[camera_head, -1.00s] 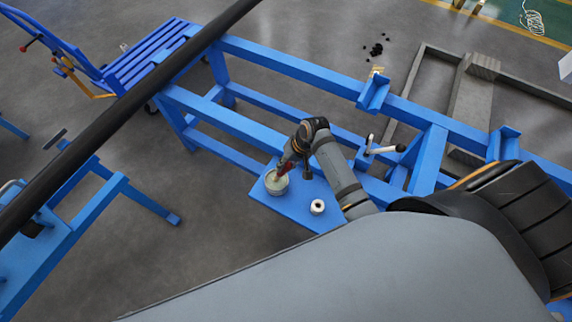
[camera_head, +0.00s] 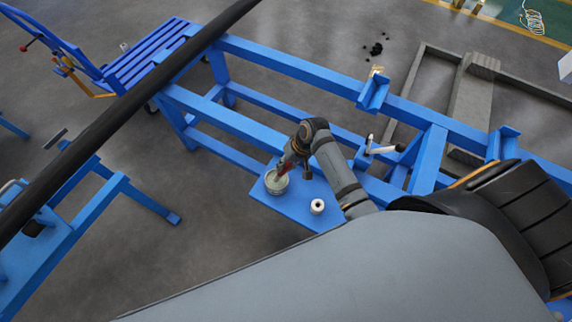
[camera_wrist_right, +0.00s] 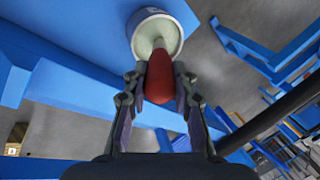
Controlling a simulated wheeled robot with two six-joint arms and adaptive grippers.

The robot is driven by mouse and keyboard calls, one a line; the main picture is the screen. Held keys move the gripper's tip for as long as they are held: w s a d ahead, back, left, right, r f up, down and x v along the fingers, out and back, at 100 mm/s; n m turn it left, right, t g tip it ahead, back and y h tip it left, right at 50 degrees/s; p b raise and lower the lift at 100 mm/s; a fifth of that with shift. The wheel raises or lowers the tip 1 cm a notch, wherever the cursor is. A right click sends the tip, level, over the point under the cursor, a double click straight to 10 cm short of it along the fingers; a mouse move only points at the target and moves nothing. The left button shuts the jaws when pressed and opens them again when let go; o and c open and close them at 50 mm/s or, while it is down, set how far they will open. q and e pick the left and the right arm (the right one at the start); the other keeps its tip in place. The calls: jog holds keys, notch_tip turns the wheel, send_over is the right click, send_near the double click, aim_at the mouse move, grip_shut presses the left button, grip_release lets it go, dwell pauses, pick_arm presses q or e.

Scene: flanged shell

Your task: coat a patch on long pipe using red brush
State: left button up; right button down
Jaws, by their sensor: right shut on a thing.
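The long black pipe (camera_head: 120,112) runs diagonally across the left of the head view, lying over blue supports. It also shows at the right of the right wrist view (camera_wrist_right: 265,118). My right gripper (camera_head: 285,168) is over the blue shelf and shut on the red brush; its fingers (camera_wrist_right: 159,80) clasp the red handle (camera_wrist_right: 159,82) in the wrist view. The brush's pale bristle end points into an open can (camera_wrist_right: 177,38) with pale green content. The can (camera_head: 276,187) stands on the shelf in the head view. Bristle contact with the content cannot be told. My left gripper is out of view.
A white roll (camera_head: 317,206) stands on the blue shelf (camera_head: 290,212) beside the can. A blue frame (camera_head: 290,65) with brackets stands behind the arm. A blue cart (camera_head: 150,55) is at the upper left. Grey floor lies open between the stands.

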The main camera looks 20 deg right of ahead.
jog(key=shift+s+f, duration=0.1)
dwell(1.2)
jog(key=shift+p, duration=0.35)
notch_tip(320, 180, up, 7)
jog(key=p, duration=0.9)
